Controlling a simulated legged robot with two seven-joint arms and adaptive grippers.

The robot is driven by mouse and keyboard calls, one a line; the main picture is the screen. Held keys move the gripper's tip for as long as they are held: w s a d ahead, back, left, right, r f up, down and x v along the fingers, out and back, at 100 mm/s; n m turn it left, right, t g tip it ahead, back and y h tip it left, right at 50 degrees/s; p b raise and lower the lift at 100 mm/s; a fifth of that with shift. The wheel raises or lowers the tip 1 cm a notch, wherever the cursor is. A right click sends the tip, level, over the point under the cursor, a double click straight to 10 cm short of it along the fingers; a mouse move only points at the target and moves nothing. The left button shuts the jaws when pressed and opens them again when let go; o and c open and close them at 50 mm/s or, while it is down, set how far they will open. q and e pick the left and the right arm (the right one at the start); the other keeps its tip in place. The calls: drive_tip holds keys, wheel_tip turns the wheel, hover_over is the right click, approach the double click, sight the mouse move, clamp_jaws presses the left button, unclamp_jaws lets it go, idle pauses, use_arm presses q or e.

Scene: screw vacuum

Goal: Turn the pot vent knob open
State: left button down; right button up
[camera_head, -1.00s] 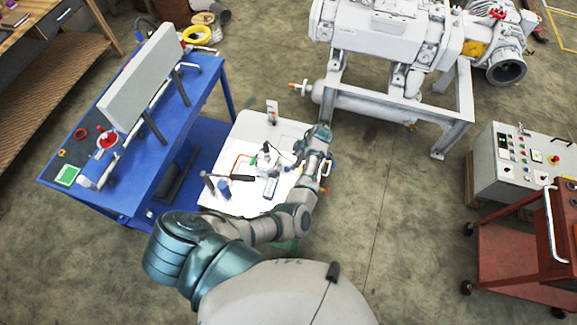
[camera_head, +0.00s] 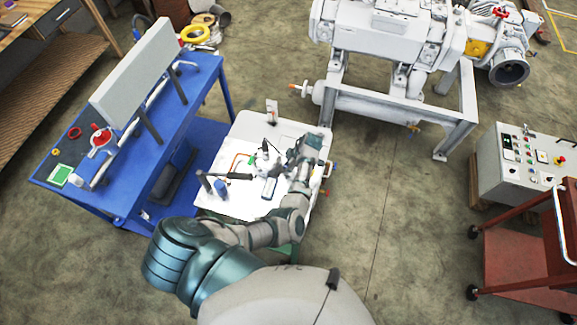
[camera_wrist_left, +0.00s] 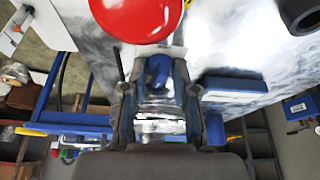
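A small pot (camera_head: 264,160) stands on the white table (camera_head: 226,205) in the head view; its vent knob is too small to make out there. My left gripper (camera_head: 289,158) is just right of the pot. In the left wrist view, my left gripper (camera_wrist_left: 157,95) has its two fingers apart, with a gap between them. A blue knob-like part (camera_wrist_left: 159,70) shows in the gap, above a shiny metal surface; I cannot tell whether the fingers touch it. A red round knob (camera_wrist_left: 137,14) is above the fingers in that view. My right gripper is not in view.
Dark and blue tools (camera_head: 221,187) lie on the left of the white table. A blue workbench (camera_head: 130,150) stands to the left, a large vacuum pump (camera_head: 375,40) behind on a frame, and a control box (camera_head: 520,160) to the right. Open floor lies right of the table.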

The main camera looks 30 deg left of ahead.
use_arm(q)
drive_tip(key=shift+r+m+t+p, duration=0.2)
drive_tip(key=shift+m+t+p, duration=0.2)
drive_tip(key=shift+m+p, duration=0.7)
drive_tip(key=shift+m+t+p, duration=0.4)
drive_tip(key=shift+m+p, duration=0.6)
drive_tip(key=shift+m+t+p, duration=0.3)
drive_tip(key=shift+m, duration=0.4)
drive_tip(key=shift+s+f+m+t, duration=0.1)
drive_tip(key=shift+m+t, duration=0.2)
drive_tip(key=shift+m, duration=0.4)
drive_tip(key=c, duration=0.9)
unclamp_jaws()
